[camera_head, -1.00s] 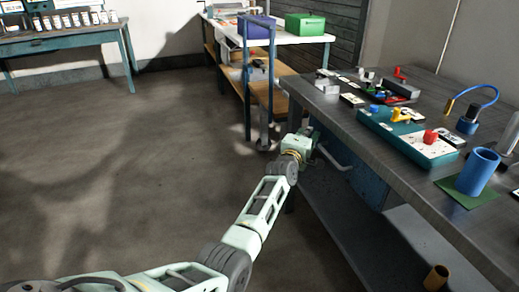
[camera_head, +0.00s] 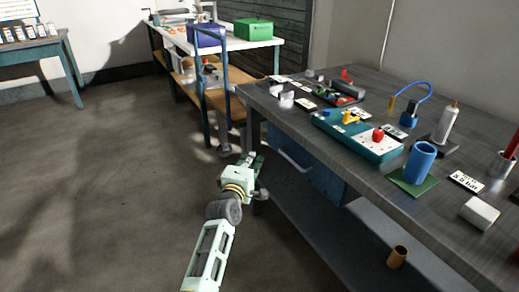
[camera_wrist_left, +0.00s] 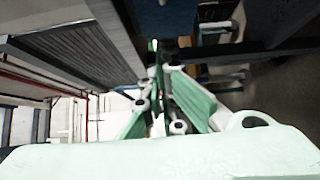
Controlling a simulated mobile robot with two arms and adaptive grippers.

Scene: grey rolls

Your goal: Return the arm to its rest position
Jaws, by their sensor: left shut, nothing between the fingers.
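My left arm (camera_head: 213,250) is pale green with dark grey joints and comes up from the bottom of the head view. My left gripper (camera_head: 252,163) is at its far end, beside the near left edge of the dark workbench (camera_head: 345,170) and apart from the things on top. In the left wrist view the gripper (camera_wrist_left: 157,62) has its fingers together with nothing between them. My right gripper does not show in either view.
The bench holds a teal box (camera_head: 357,137), a blue cup (camera_head: 420,162) on a green mat and a white block (camera_head: 480,212). A brown tube (camera_head: 397,257) stands on the lower shelf. A blue trolley frame (camera_head: 226,95) stands beyond the gripper. Open floor (camera_head: 100,200) lies left.

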